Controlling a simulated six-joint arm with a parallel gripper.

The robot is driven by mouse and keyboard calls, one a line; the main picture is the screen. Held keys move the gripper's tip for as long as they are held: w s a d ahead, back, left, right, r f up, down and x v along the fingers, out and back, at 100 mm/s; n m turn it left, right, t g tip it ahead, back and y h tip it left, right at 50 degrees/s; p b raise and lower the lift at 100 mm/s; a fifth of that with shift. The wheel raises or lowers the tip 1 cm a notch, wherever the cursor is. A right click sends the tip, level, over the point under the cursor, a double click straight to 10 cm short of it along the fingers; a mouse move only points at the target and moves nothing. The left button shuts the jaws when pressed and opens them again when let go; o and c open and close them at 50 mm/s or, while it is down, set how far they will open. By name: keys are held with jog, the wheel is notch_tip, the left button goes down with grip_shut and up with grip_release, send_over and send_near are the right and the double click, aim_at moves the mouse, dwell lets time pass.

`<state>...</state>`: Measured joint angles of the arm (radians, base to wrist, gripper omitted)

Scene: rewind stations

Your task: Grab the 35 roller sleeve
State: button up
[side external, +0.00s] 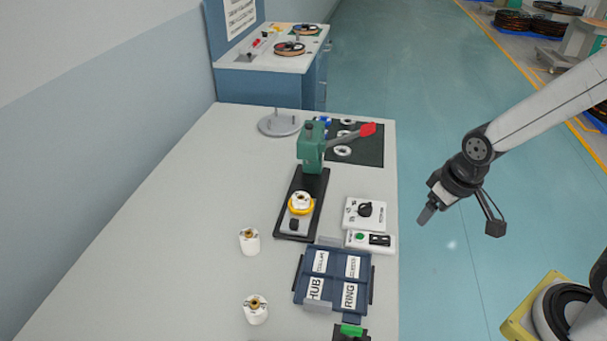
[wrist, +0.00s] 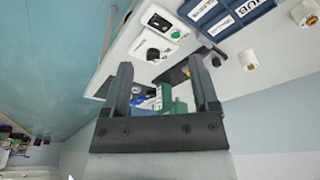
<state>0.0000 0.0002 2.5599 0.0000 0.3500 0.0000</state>
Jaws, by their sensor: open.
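Two white roller sleeves with brass-coloured centres stand upright on the grey bench, one left of the press (side external: 249,242) and one nearer the front (side external: 256,311). They also show at the upper right of the wrist view (wrist: 247,59) (wrist: 304,13). No number is readable on either, so I cannot tell which is the 35. Another white piece with a yellow ring (side external: 300,204) sits on the press base. My gripper (side external: 426,216) is open and empty, off the bench's right edge and apart from the sleeves. Its two fingers also show in the wrist view (wrist: 161,66).
A green press (side external: 312,150) with a red-tipped lever stands mid-bench. A blue labelled tray (side external: 334,285), a white knob box (side external: 365,213) and a button box (side external: 370,242) lie along the right side. White rings lie on a dark mat (side external: 370,150). The bench's left side is clear.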

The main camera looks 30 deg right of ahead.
jog(key=shift+o, duration=0.9)
jog(key=m+t+y, duration=0.5)
jog(key=m+y, duration=0.6)
jog(key=m, duration=1.4)
send_near(304, 197)
jog(key=shift+a+f, duration=0.25)
jog(key=shift+a, duration=0.65)
jog(key=shift+w+d+f+t, duration=0.1)
jog(key=shift+w+d+t, duration=0.1)
jog(key=shift+w+t, duration=0.15)
jog(key=shift+x, duration=1.35)
